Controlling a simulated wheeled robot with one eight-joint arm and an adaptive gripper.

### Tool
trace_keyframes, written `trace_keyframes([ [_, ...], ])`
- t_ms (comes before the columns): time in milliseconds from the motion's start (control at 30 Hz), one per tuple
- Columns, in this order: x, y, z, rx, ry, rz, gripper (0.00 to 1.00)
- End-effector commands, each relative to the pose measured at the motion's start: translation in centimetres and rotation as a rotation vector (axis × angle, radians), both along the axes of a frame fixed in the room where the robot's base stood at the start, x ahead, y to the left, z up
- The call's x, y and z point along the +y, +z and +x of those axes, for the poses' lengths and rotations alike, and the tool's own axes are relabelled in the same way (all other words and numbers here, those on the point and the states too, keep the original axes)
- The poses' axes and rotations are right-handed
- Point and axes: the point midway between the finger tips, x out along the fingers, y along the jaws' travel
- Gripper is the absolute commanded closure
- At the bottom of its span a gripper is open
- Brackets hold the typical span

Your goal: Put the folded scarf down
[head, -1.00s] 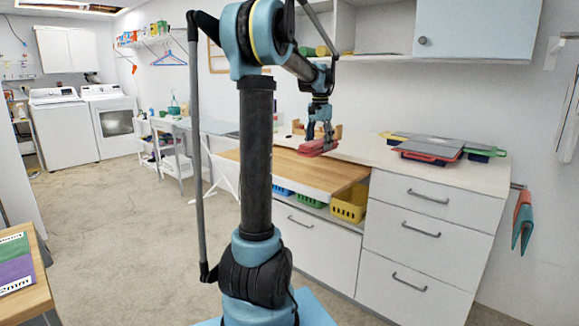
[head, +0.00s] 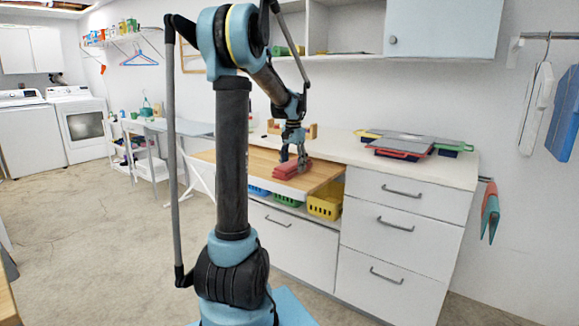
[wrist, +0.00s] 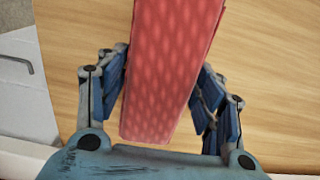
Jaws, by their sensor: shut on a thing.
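The folded scarf (head: 287,170) is a red, patterned flat bundle. My gripper (head: 293,160) is shut on it from above, over the wooden board (head: 326,176) of the counter. In the wrist view the scarf (wrist: 170,70) runs from the top edge down between the blue finger pads of my gripper (wrist: 162,95), with light wood (wrist: 270,70) on both sides. The scarf is at or very close to the wood; I cannot tell whether its underside touches. Its far end is cut off in the wrist view.
A small wooden holder (head: 305,131) stands behind my gripper. Yellow (head: 325,207) and green baskets sit under the board. Bare board shows around the scarf.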

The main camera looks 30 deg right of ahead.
Motion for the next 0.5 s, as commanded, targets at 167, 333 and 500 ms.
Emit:
trace_keyframes([
  [167,-0.09,-0.2,-0.03,0.0,-0.001,0.0,0.66],
  [333,-0.12,-0.15,-0.06,0.0,-0.002,0.0,0.19],
  [500,-0.14,-0.14,-0.07,0.0,-0.002,0.0,0.19],
])
